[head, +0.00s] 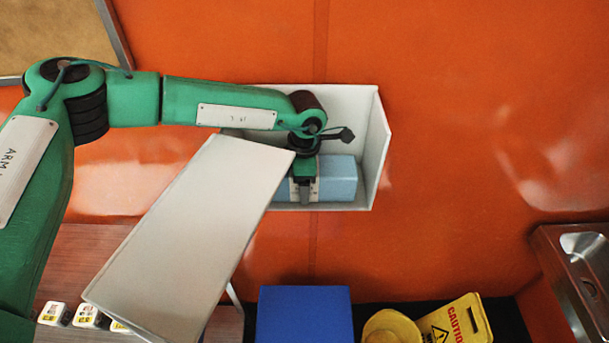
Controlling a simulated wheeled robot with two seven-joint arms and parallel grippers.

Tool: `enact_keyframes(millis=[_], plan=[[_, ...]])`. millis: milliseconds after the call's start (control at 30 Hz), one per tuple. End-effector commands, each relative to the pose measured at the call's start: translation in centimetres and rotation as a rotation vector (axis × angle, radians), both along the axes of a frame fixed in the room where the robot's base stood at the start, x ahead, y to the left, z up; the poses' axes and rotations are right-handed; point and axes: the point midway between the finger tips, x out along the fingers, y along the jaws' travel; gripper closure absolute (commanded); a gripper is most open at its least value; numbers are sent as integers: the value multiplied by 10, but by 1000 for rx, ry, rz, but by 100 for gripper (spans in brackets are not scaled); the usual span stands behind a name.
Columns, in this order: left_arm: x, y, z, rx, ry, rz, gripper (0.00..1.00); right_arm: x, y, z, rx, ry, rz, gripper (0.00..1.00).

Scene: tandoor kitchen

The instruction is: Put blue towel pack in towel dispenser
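The towel dispenser (373,150) is a white box on the orange wall, its inside facing me. Its white door panel (195,235) hangs open and tilted toward the lower left. The blue towel pack (338,178) lies inside the dispenser at the bottom, its left part hidden behind the door and my gripper. My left gripper (304,192) reaches into the dispenser and points down at the front of the pack. Whether its fingers hold the pack or only touch it cannot be made out. My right gripper is not in view.
Below stand a blue box (304,314), a yellow bucket (388,328) and a yellow caution sign (462,322). A metal sink (585,262) is at the right edge. Small labelled containers (87,316) sit on a wooden counter (85,255) at lower left. The wall right of the dispenser is clear.

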Motion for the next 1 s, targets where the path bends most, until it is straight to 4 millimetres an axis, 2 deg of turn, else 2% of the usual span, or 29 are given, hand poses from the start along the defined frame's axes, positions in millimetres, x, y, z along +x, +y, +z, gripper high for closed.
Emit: enact_keyframes(millis=[300, 333, 433, 833, 900, 1000], plan=[[0, 0, -4, -1, -1, 0, 64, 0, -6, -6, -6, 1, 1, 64], [0, 0, -3, 0, 0, 0, 30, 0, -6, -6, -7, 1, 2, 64], [0, 0, -2, 0, 0, 0, 10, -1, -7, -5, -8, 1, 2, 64], [0, 0, 3, 0, 0, 0, 10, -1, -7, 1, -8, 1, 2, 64], [1, 0, 7, -1, -2, 1, 10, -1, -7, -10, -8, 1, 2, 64], [1, 0, 25, -1, -4, 1, 10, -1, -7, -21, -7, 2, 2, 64]])
